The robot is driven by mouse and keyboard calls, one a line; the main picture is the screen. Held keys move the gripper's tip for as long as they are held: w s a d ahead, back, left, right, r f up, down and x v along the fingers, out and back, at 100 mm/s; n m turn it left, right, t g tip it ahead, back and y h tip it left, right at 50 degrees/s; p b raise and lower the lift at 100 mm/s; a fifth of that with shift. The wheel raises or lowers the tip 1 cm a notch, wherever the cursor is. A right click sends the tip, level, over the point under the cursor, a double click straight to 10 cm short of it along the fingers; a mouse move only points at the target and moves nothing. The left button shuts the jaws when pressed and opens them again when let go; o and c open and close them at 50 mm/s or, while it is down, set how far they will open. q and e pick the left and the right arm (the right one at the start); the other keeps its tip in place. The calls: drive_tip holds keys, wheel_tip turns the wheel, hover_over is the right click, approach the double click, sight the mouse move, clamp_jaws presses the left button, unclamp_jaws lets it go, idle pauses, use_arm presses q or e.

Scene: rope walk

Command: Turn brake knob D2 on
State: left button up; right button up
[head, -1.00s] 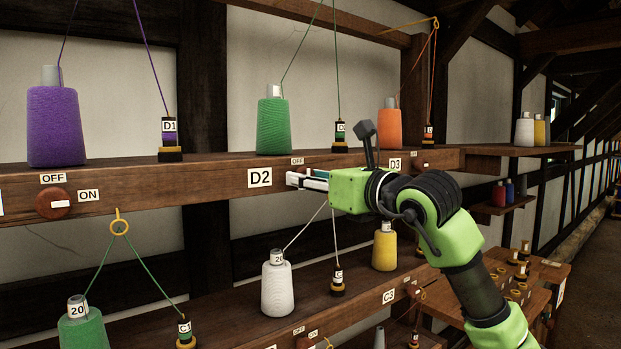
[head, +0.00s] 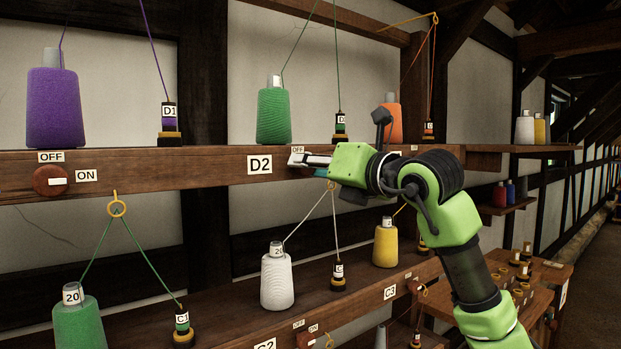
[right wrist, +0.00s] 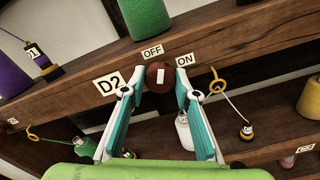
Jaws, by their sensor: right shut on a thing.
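Brake knob D2 (right wrist: 160,75) is a round brown knob with a white bar, on the wooden beam right of the D2 label (right wrist: 107,83). In the right wrist view the bar stands nearly upright, below the OFF label (right wrist: 152,51) and left of the ON label (right wrist: 184,60). My right gripper (right wrist: 158,88) has one finger on each side of the knob and is shut on it. In the head view my right gripper (head: 300,160) is at the beam beside the D2 label (head: 260,164) and hides the knob. My left gripper is out of view.
A green spool (head: 274,115) and a small D2 bobbin (head: 340,127) stand on the beam above. A white spool (head: 277,280) with threads through a yellow ring (head: 331,186) stands below. Knob D1 (head: 50,181) is at the left.

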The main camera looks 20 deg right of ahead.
drive_tip(key=shift+m+b, duration=2.85)
drive_tip(key=shift+m, duration=3.65)
drive_tip(key=o, duration=1.1)
